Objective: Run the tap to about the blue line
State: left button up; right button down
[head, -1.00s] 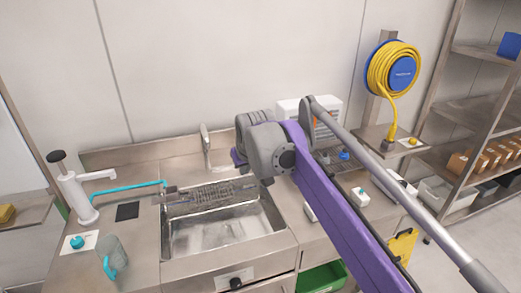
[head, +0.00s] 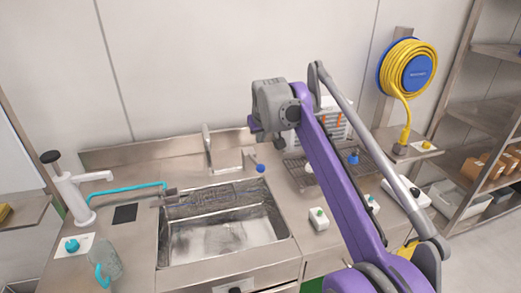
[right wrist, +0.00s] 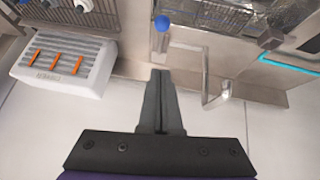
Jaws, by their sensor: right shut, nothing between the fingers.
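A slim metal tap (head: 208,150) stands at the back edge of the sink (head: 222,240); it also shows in the right wrist view (right wrist: 206,80). A blue ball knob (head: 260,168) on a lever sits right of it, also in the right wrist view (right wrist: 162,22). A clear jug with a cyan handle (head: 110,258) stands on the counter at lower left; I cannot make out a blue line. My right gripper (head: 279,144) is above the counter behind the knob, empty, its fingers (right wrist: 160,73) together and apart from the knob. My left gripper is out of view.
A white pump-like dispenser (head: 75,195) with a black knob stands left. A wire rack (head: 190,194) spans the sink's back. A white vented box (right wrist: 65,65), a white unit with a green button (head: 319,217) and a hose reel (head: 408,68) are to the right.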

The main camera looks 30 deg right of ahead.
send_over(260, 167)
jog(key=f, duration=0.7)
jog(key=shift+w+a, duration=0.15)
jog(key=shift+a, duration=0.1)
jog(key=f, duration=0.1)
jog(key=f+b, duration=0.1)
jog(key=f, duration=0.1)
jog(key=shift+d+f, duration=0.2)
jog(key=shift+f, duration=0.05)
jog(key=shift+s+f, duration=0.2)
jog(key=shift+f, duration=0.25)
notch_tip(260, 167, down, 8)
jog(key=s+t+b, duration=0.2)
jog(key=b, duration=0.3)
jog(key=shift+s+a+t+h+b, duration=0.35)
jog(key=shift+t+h, duration=0.05)
jog(key=shift+r, duration=0.1)
dwell(3.6)
